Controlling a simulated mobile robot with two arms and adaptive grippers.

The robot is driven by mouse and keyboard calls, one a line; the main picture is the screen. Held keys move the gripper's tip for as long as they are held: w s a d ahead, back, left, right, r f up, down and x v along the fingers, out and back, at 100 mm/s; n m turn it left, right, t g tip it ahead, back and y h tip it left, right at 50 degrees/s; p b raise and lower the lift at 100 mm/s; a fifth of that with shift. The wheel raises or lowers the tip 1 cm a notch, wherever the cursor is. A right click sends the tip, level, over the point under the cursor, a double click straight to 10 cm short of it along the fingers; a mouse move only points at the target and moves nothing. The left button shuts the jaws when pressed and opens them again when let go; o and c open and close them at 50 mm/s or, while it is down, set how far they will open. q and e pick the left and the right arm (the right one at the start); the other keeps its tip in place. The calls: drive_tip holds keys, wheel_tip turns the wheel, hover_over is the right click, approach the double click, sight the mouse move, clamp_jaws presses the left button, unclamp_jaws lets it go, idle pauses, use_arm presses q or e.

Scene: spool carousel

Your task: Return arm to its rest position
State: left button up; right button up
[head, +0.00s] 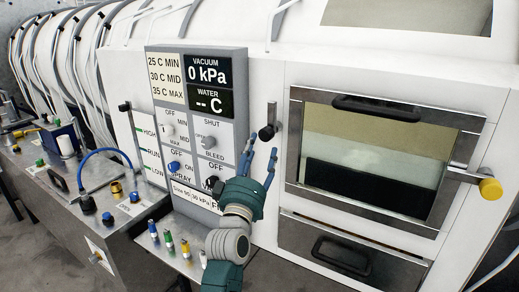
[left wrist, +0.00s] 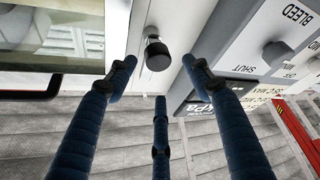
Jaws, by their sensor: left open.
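My left gripper (head: 261,160), with a teal body and blue fingers, is raised in front of the machine, at the right edge of the grey control panel (head: 239,120). It is open and empty. A black knob (head: 267,132) on a narrow metal plate is just above its fingertips. In the left wrist view, the fingers (left wrist: 158,75) are spread apart, with the same black knob (left wrist: 157,55) showing beyond and between them; I cannot tell how close they are. The gripper and forearm cover part of the panel's lower right. My right gripper is not in view.
A windowed metal door (head: 385,112) with a yellow-tipped handle (head: 490,189) is to the right, above a metal drawer (head: 350,254). A steel bench (head: 100,240) with a blue hose and several fittings stands at left. Coloured pegs (head: 169,241) stand near my forearm.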

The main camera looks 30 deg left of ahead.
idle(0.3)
use_arm(q)
drive_tip(key=s+d+f+m+g+h+b, duration=0.1)
drive_tip(key=d+f+m+g+h, duration=0.2)
drive_tip(key=f, duration=1.7)
drive_tip(key=d+f+m+g+h+b, duration=0.2)
drive_tip(key=d+f+m+g, duration=0.3)
drive_tip(key=f, duration=1.6)
drive_tip(key=s+d+f+g, duration=0.1)
drive_tip(key=s+d+f, duration=0.1)
drive_tip(key=s+f, duration=0.45)
drive_tip(key=s+d+f+g, duration=0.1)
drive_tip(key=s+f, duration=0.2)
drive_tip(key=f, duration=0.7)
drive_tip(key=s+f+m+g+b, duration=0.2)
drive_tip(key=s+f+m+g, duration=0.3)
drive_tip(key=s+f, duration=1.75)
drive_tip(key=s+a+f+m+g, duration=0.1)
drive_tip(key=s+f+g, duration=0.1)
drive_tip(key=s, duration=1)
drive_tip(key=s+a+f+g+b, duration=0.1)
drive_tip(key=s+a+f+g, duration=0.1)
drive_tip(key=s, duration=1.1)
wheel_tip(320, 180, down, 2)
drive_tip(key=shift+s+a+f+m+g, duration=0.15)
drive_tip(key=shift+a+f+m+g, duration=0.1)
drive_tip(key=shift+m+g, duration=0.2)
